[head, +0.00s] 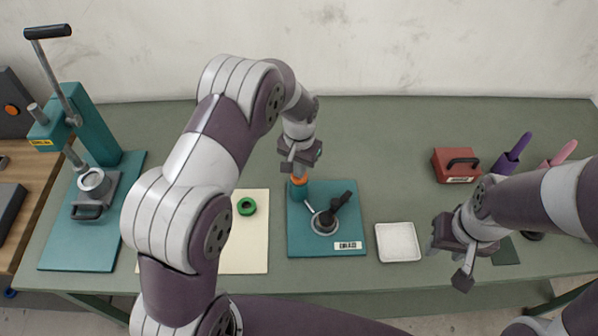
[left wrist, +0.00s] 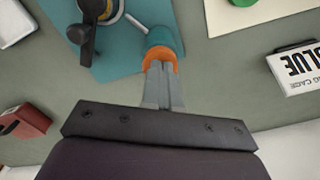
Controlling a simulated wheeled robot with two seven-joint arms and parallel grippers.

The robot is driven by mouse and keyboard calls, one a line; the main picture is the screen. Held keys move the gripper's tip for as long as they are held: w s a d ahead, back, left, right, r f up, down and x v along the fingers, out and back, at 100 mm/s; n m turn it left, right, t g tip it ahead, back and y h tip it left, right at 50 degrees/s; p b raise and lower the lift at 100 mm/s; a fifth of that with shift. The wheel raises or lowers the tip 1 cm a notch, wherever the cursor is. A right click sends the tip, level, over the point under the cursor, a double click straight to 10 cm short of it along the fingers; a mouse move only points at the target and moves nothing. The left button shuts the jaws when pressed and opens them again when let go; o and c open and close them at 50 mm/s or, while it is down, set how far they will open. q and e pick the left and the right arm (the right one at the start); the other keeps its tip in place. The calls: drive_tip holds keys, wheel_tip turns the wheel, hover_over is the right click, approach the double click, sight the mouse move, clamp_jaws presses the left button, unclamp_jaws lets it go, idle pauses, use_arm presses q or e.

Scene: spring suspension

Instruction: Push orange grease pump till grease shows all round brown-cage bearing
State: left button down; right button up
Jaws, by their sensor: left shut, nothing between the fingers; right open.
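The orange grease pump top (head: 299,181) sits on a teal cylinder (head: 299,192) on the teal greasing plate (head: 348,195). My left gripper (head: 297,172) is shut and empty, pointing down right at the pump. In the left wrist view its fingertips (left wrist: 160,68) overlap the orange top (left wrist: 161,53) and appear to touch it. A metal tube runs from the pump to a round metal fixture (head: 322,229) under a black lever (head: 338,206). My right gripper (head: 448,264) is open and empty, right of the white tray.
A green ring (head: 246,206) lies on cream paper (head: 250,258). The white tray (head: 398,242) is empty. A red box (head: 456,165) and a purple-handled tool (head: 512,153) stand right. A lever press (head: 92,130) stands left. A box labelled BLUE (left wrist: 294,68) shows in the wrist view.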

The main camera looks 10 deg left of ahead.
idle(0.4)
use_arm(q)
wheel_tip(320, 180, up, 8)
drive_tip(key=p, duration=0.6)
drive_tip(key=shift+r+p, duration=0.15)
drive_tip(key=shift+p, duration=0.15)
drive_tip(key=s+a+n+t+b, duration=0.1)
drive_tip(key=s+a+b, duration=0.3)
drive_tip(key=s+b, duration=0.5)
drive_tip(key=s+n, duration=0.1)
drive_tip(key=s, duration=0.9)
drive_tip(key=shift+a+r+n, duration=0.15)
drive_tip(key=shift+r+n, duration=0.15)
drive_tip(key=shift+s, duration=0.2)
